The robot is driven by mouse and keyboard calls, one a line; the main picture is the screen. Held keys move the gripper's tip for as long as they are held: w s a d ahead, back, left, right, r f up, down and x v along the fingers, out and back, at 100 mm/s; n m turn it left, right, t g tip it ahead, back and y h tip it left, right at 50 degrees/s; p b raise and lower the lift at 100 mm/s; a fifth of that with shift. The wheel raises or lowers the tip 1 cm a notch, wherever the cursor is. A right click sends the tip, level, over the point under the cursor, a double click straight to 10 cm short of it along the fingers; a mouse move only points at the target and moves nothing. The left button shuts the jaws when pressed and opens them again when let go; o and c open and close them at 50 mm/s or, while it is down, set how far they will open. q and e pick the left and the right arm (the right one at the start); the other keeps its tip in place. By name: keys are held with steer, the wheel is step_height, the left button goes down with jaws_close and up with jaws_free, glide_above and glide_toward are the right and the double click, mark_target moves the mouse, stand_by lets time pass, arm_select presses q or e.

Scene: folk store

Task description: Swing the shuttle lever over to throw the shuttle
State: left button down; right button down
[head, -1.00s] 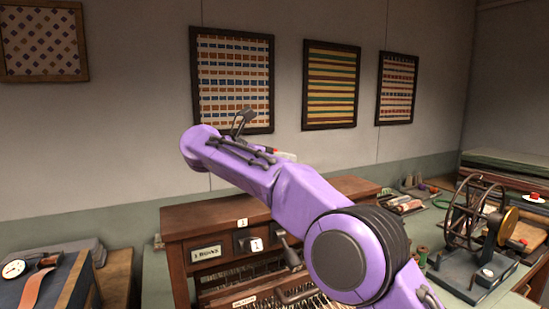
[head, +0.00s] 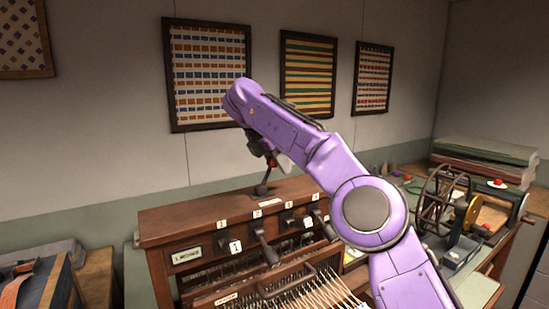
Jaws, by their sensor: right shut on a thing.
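The shuttle lever (head: 263,187) stands up from the top of the wooden loom cabinet (head: 155,229), with a dark shaft and a bit of red near its upper end. My right gripper (head: 271,162) comes down from above at the end of the purple arm. It is shut on the lever's upper end, and the fingers are small and partly hidden by the wrist. My left gripper is out of view.
The loom front has small numbered tags, dark levers (head: 264,247) and pale warp threads (head: 318,293). A spoked wheel device (head: 440,205) stands at right beside stacked cloth (head: 485,155). A table with a strap (head: 22,280) is at lower left.

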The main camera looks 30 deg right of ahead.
steer(key=shift+d+f+y, duration=0.15)
steer(key=shift+y, duration=0.15)
steer(key=c, duration=0.8)
jaws_free()
steer(key=shift+d, duration=0.1)
steer(key=p+v, duration=0.5)
steer(key=v, duration=0.5)
steer(key=shift+r, duration=0.2)
steer(key=shift+s, duration=0.1)
steer(key=shift+f, duration=0.1)
